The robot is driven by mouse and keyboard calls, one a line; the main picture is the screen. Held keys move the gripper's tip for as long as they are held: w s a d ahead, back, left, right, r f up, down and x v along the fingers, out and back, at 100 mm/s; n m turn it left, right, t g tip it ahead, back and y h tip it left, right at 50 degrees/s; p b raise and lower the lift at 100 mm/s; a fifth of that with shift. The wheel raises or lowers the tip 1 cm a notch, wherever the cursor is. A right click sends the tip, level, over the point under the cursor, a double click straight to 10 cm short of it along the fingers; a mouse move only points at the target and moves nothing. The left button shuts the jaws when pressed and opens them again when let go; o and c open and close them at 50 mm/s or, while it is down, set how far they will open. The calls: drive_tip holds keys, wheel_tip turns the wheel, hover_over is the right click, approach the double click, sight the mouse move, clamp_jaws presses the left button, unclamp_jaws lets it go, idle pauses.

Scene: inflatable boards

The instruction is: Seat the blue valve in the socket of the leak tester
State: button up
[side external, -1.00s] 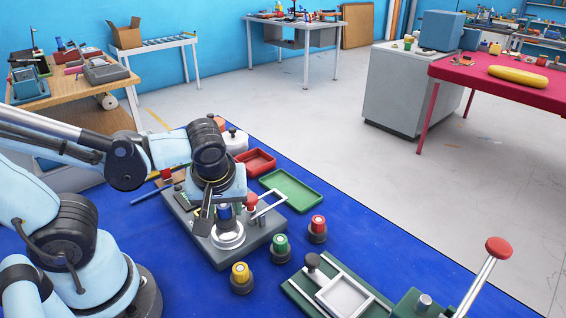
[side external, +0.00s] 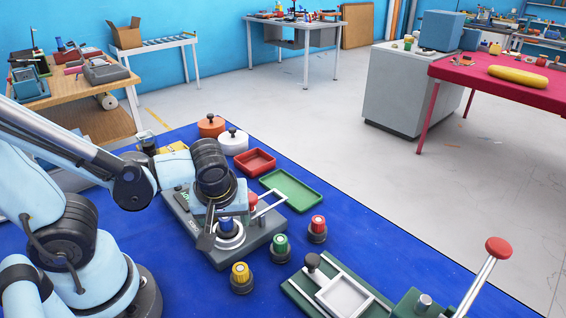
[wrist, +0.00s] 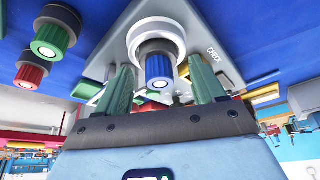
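The leak tester (side external: 268,238) is a grey box on the blue mat, with a pale round socket (side external: 229,242) near its front left. The blue valve (side external: 226,224) stands upright at the socket, inside its ring. In the wrist view the blue valve (wrist: 159,68) shows its pale end cap, with the white socket ring (wrist: 155,30) behind it. My gripper (wrist: 160,76) has its green fingers on either side of the valve, with a visible gap on each side. My wrist partly covers the tester in the side view; the valve's base is hidden.
Yellow (side external: 240,273), green (side external: 281,244) and red (side external: 318,224) valves stand in dark holders near the tester. A lever with a red knob (side external: 251,200) is beside my wrist. Red (side external: 255,161) and green (side external: 291,190) trays lie behind. A green fixture (side external: 340,295) is at front right.

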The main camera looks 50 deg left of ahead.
drive_tip(key=shift+r, duration=0.1)
drive_tip(key=shift+v, duration=5.95)
drive_tip(key=shift+w+a+f+m+t+h, duration=0.7)
drive_tip(key=shift+w+m, duration=0.55)
drive_tip(key=shift+m, duration=0.6)
drive_tip(key=shift+w+a+f+m+t+h, duration=0.2)
drive_tip(key=shift+w+a+m+t+h, duration=0.25)
drive_tip(key=shift+w+m+t, duration=1.05)
drive_tip(key=shift+w+a+f+m+t+h, duration=0.2)
drive_tip(key=shift+w+a+f+m+h, duration=0.6)
drive_tip(key=shift+m, duration=1.45)
drive_tip(key=shift+w+d+r, duration=0.1)
drive_tip(key=shift+d+r, duration=0.2)
drive_tip(key=shift+d, duration=0.05)
drive_tip(key=shift+c, duration=0.5)
